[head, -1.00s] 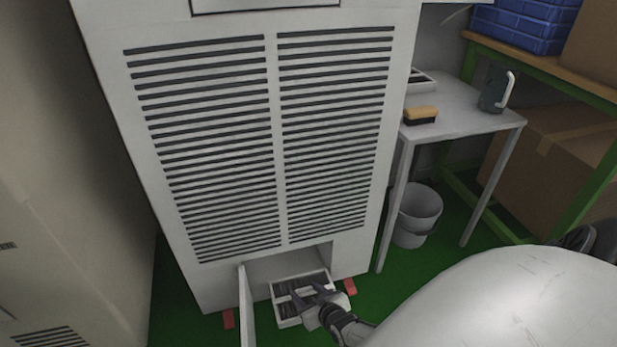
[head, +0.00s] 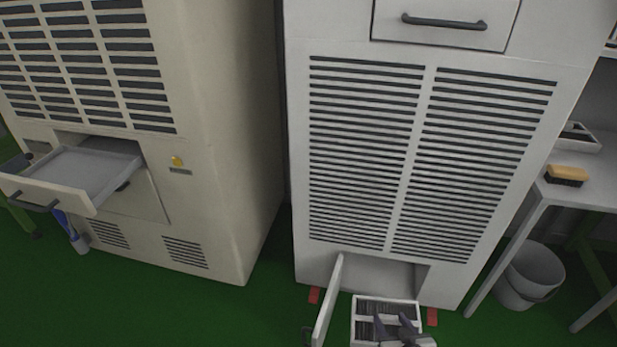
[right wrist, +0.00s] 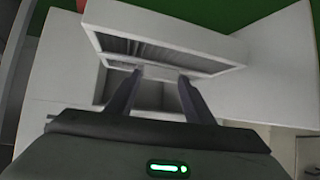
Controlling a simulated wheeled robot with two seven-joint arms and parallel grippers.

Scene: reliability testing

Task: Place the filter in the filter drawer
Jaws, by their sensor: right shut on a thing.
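The filter (head: 363,331) is a white-framed box with dark pleats. It is just in front of the low opening of the white cabinet. My right gripper (head: 394,326) is shut on it, at a bar in its middle. In the right wrist view the filter (right wrist: 205,52) sits at the fingertips (right wrist: 158,76). An empty pulled-out drawer (head: 80,172) juts from the beige machine at left. It looks like the filter drawer. My left gripper is not in view.
The white cabinet's small door (head: 327,300) stands open just left of the filter. A white table (head: 590,185) with a brush (head: 567,175) and a bucket (head: 531,275) are at right. Green floor (head: 200,310) is clear between the machine and the door.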

